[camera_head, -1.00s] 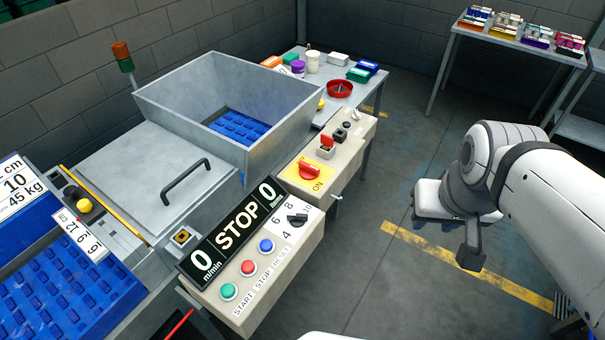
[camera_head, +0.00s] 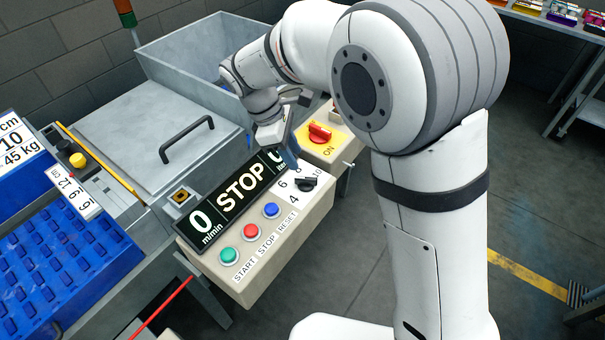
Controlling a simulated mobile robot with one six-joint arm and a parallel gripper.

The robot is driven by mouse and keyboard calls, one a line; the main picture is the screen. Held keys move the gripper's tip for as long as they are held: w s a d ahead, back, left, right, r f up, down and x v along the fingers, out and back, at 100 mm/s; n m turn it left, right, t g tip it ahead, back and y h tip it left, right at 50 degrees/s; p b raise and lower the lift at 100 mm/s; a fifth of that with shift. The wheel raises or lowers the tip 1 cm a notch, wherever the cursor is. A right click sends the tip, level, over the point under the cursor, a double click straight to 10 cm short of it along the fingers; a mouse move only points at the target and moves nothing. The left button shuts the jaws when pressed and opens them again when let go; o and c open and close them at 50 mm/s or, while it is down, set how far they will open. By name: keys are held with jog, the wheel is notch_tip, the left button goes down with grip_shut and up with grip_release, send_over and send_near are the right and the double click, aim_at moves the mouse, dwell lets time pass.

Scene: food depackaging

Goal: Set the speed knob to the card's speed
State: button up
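The black speed knob (camera_head: 306,184) sits on a white dial plate (camera_head: 290,198) at the right end of the control box. The numbers 4, 6 and 10 show around it; the 8 is hidden behind my gripper. The knob's exact setting is hard to read. My gripper (camera_head: 290,163) hangs just above and behind the knob, fingers pointing down, apparently apart from it. I cannot tell how far its fingers are open. The black display (camera_head: 235,198) reads 0 m/min and STOP; its right end is partly covered by my gripper. No speed card is clearly identifiable.
Green (camera_head: 228,255), red (camera_head: 250,231) and blue (camera_head: 271,210) buttons line the box left of the knob. A red switch (camera_head: 319,132) on a yellow plate stands behind my gripper. A metal hopper (camera_head: 185,50) and lid handle (camera_head: 187,138) lie behind the display.

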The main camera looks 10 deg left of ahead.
aim_at(305, 178)
jog(key=x, duration=0.8)
jog(key=shift+a, duration=0.15)
grip_shut()
jog(key=shift+a, duration=0.15)
